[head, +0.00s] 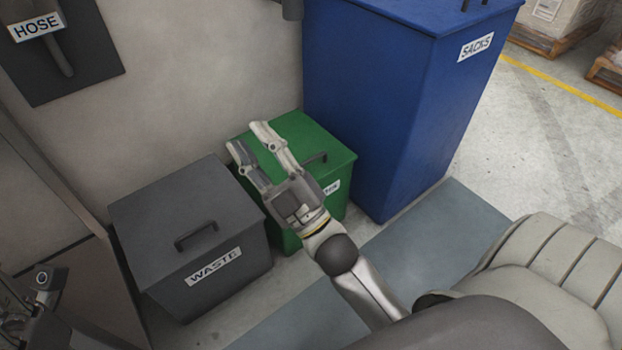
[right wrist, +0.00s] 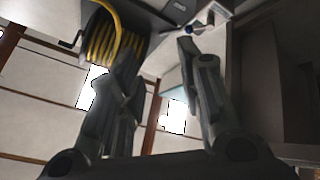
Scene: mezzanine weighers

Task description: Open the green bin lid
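The green bin (head: 335,188) stands against the wall between the grey and blue bins. In the right wrist view the open fingers (right wrist: 158,55) show against a distant background, with no bin visible.
A grey WASTE bin (head: 175,225) stands to the left, its lid closed. A tall blue SACKS bin (head: 380,95) stands close on the right. A HOSE panel (head: 95,55) is on the wall. A yellow hose reel (right wrist: 100,40) shows in the right wrist view.

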